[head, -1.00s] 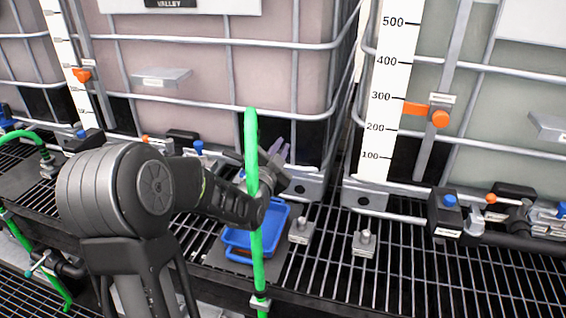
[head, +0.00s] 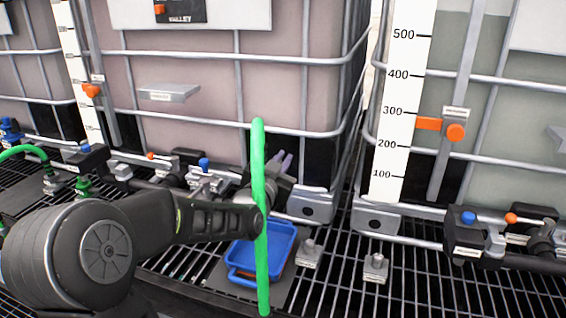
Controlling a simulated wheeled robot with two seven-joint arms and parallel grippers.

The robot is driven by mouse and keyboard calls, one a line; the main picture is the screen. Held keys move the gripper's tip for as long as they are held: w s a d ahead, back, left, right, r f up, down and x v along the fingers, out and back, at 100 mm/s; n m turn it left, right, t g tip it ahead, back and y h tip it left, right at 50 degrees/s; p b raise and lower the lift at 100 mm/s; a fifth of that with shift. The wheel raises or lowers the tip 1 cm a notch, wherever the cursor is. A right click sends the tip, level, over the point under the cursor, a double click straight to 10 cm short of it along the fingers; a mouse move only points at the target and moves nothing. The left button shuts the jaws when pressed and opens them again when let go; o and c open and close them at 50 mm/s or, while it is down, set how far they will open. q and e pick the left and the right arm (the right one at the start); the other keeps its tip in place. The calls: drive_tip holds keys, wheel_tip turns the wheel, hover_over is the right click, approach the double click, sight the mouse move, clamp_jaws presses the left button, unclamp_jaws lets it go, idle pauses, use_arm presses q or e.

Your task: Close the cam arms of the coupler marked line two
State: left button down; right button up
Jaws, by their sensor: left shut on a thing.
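A green hose (head: 260,215) stands up in the middle of the head view, its loop seen nearly edge-on and passing in front of my left arm. My left gripper (head: 281,166) is behind the hose, low in front of the pink tote. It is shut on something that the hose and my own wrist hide. I cannot make out a coupler or its cam arms there, and no line two mark is readable. My right gripper is not in view.
A blue tray (head: 262,252) lies on the grating below the gripper. Metal posts (head: 308,253) and (head: 375,267) stand to its right. A blue-knobbed valve (head: 204,178) is left of the gripper, another (head: 466,235) at right. Another green hose (head: 28,149) is far left. Open grating (head: 400,295) lies front right.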

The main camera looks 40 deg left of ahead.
use_arm(q)
drive_tip(key=shift+f, duration=0.1)
drive_tip(key=c, duration=1.5)
unclamp_jaws()
